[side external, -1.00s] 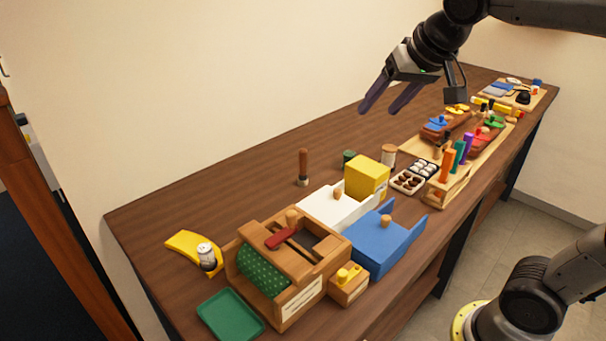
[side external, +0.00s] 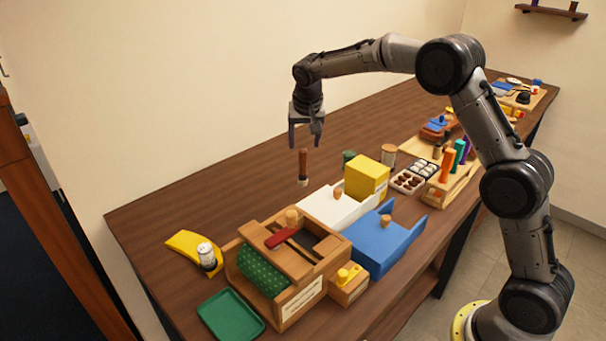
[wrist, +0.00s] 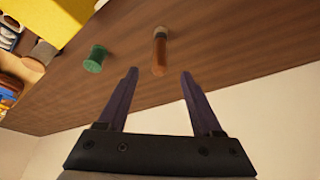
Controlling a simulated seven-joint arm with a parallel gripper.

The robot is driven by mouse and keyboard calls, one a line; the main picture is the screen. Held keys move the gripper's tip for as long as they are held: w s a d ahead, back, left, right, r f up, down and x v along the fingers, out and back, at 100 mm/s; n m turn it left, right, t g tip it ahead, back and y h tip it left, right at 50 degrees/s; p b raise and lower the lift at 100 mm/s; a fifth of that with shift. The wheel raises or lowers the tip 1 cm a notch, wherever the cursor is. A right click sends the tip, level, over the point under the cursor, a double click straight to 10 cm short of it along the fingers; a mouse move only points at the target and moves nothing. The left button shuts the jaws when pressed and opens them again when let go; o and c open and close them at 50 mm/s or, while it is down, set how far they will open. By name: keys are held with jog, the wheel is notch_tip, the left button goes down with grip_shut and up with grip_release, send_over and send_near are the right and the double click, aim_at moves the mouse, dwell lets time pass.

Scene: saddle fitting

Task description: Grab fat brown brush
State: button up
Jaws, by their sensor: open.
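I cannot tell from these views whether a finger touches the handle.
A green spool-like piece (side external: 348,157) and a yellow block (side external: 367,178) stand right of the brush. A white box (side external: 328,210), a blue box (side external: 383,245) and a wooden box (side external: 300,297) are in front. The table left of the brush is clear.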

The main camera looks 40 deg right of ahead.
aim_at(302, 164)
jog(key=x, duration=1.1)
jog(key=shift+w+d+f, duration=0.15)
jog(key=shift+d+f, duration=0.05)
jog(key=shift+f, duration=0.15)
grip_shut()
